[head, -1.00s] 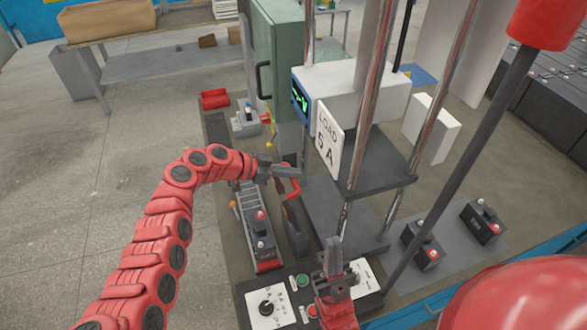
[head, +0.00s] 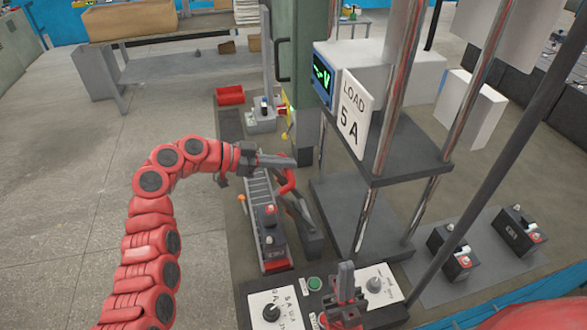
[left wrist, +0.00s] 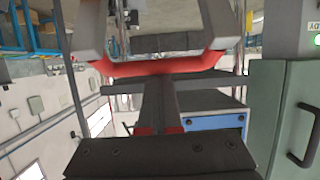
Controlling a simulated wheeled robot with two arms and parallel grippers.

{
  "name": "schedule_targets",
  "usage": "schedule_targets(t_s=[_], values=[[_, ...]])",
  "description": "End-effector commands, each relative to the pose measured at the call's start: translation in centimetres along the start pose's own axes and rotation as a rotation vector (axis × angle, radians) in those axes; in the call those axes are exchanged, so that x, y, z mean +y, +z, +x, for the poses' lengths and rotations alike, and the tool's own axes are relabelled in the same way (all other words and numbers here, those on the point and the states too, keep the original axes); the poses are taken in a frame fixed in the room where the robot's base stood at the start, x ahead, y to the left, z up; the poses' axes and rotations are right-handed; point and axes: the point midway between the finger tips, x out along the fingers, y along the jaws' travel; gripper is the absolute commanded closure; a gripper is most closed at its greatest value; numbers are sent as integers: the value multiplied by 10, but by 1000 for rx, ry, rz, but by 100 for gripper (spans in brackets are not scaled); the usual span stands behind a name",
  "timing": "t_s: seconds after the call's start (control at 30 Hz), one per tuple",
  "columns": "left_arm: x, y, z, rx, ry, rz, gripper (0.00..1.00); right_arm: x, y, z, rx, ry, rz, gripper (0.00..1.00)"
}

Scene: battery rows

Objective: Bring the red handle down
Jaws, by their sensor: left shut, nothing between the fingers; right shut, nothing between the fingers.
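The red handle (head: 287,181) shows in the head view as a red bar on dark grey arms, beside the rail in the middle of the bench. In the left wrist view its red crossbar (left wrist: 165,66) spans the picture between two grey arms. My left gripper (head: 291,162) is shut and empty, with its tips right at the handle's upper end and partly covering it. In the left wrist view, the shut fingers (left wrist: 160,82) end at the bar; I cannot tell whether they touch. My right gripper (head: 346,268) is shut and empty above the front control panel.
The load stand with its posts and "LOAD 5 A" sign (head: 353,115) stands close right of the handle. A battery (head: 269,222) sits on the rail in front. A green cabinet (head: 305,90) stands behind. Two batteries (head: 520,231) lie on a grey mat at right.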

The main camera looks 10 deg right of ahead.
Motion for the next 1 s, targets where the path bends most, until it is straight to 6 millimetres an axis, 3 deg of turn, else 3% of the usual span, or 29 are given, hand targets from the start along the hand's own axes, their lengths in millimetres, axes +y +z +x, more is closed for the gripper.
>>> schedule_targets(t_s=[0.37, 0.53, 1.0], values=[[0, -1, -1, -1, 1, 0, 100, 0, 0, 0, 0, 0, 0, 100], [0, 1, -15, -1, 0, 0, 100, 0, 0, -2, 0, 0, 0, 100], [-1, 0, -126, -3, -2, -1, 100, -1, 2, -12, 0, 0, 0, 100]])
